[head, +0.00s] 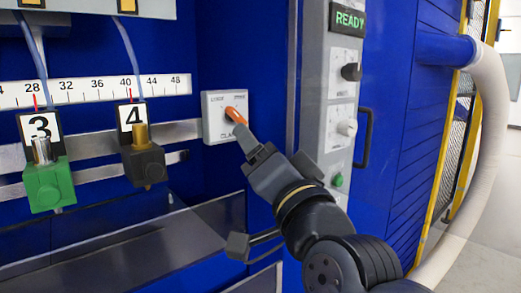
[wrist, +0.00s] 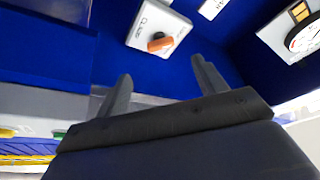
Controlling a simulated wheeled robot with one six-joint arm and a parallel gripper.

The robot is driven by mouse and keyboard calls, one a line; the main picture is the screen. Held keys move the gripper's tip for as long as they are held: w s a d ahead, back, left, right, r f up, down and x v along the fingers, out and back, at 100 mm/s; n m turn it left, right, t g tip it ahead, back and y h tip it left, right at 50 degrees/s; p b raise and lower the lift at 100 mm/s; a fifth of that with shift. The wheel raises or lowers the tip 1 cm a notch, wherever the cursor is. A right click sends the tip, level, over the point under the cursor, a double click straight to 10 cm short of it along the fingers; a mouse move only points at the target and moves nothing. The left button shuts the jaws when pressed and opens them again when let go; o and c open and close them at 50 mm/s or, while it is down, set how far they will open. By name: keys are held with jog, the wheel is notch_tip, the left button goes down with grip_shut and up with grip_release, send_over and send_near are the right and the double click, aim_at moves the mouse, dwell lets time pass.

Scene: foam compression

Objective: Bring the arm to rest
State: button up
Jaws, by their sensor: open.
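My gripper (head: 242,133) is raised in front of a blue machine, with my arm reaching up from the lower right. In the head view its tip overlaps the lower end of an orange switch handle (head: 235,115) on a light square plate (head: 213,120). In the wrist view the two fingers of my gripper (wrist: 162,78) stand wide apart with nothing between them. There the orange handle (wrist: 160,44) lies beyond the fingertips, apart from them. The handle points toward the lower right in the head view.
To the left, a green clamp block (head: 48,185) marked 3 and a dark one (head: 143,167) marked 4 hang under a scale (head: 90,92). A panel with a READY display (head: 348,18) and knobs stands right of the plate. A pale hose (head: 489,120) curves at the right.

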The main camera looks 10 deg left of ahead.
aim_at(237, 117)
jog(key=shift+w, duration=0.1)
jog(key=x, duration=1)
jog(key=shift+w+a+r+b, duration=0.15)
jog(key=shift+w+a+b, duration=0.15)
jog(key=shift+b, duration=0.1)
jog(key=v, duration=1.1)
jog(key=x, duration=1)
jog(key=shift+w+a, duration=0.15)
jog(key=shift+w, duration=0.2)
jog(key=shift+w+a+r+p, duration=0.1)
jog(key=shift+r+p, duration=0.3)
jog(key=shift+p, duration=0.2)
jog(key=shift+m+p, duration=0.6)
jog(key=shift+p, duration=0.35)
jog(key=shift+h+p, duration=0.3)
jog(key=shift+p, duration=0.1)
